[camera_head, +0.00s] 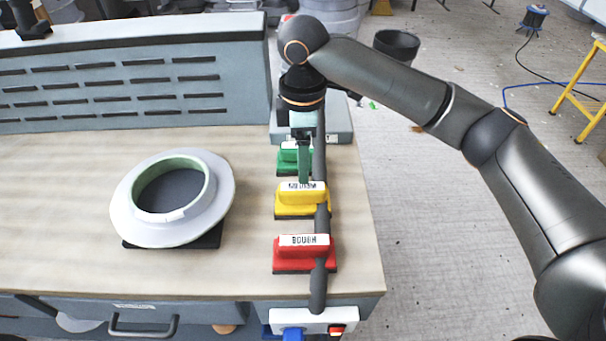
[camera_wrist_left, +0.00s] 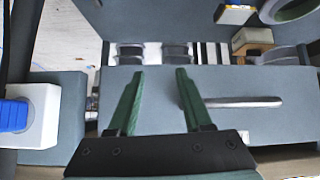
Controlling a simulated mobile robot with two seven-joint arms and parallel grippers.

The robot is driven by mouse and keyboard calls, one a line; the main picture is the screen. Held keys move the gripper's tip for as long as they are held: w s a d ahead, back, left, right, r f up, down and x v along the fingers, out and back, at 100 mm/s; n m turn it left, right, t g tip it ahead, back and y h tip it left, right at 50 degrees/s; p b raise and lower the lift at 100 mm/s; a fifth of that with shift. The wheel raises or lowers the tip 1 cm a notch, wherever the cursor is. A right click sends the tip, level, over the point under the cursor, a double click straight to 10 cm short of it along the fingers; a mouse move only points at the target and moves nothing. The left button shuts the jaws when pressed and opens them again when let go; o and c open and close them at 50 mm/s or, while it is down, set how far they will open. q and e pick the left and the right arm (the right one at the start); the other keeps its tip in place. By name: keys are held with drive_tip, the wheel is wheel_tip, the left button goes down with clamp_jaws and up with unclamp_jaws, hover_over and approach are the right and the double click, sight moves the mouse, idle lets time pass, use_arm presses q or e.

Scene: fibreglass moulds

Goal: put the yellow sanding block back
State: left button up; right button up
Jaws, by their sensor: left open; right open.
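The yellow sanding block (camera_head: 291,203), with a white label, sits on the right side of the bench top. It stands between the red block (camera_head: 290,254), labelled ROUGH, and the green block (camera_head: 288,160). My right gripper (camera_head: 304,181) points down at the far edge of the yellow block, its fingers seen edge-on. It is open; whether it touches the block I cannot tell. My left gripper (camera_wrist_left: 156,75) is open and empty in the left wrist view, in front of a grey drawer front (camera_wrist_left: 270,125) with a metal handle (camera_wrist_left: 245,102). It is not visible in the head view.
A white ring mould (camera_head: 222,200) stands on the bench left of the blocks. A dark bar (camera_head: 318,290) runs along the blocks' right side. A slotted grey panel (camera_head: 120,72) closes the back. A white socket box (camera_wrist_left: 42,105) with a blue plug is left of my left gripper.

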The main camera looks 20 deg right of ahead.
drive_tip(key=shift+r, duration=1.85)
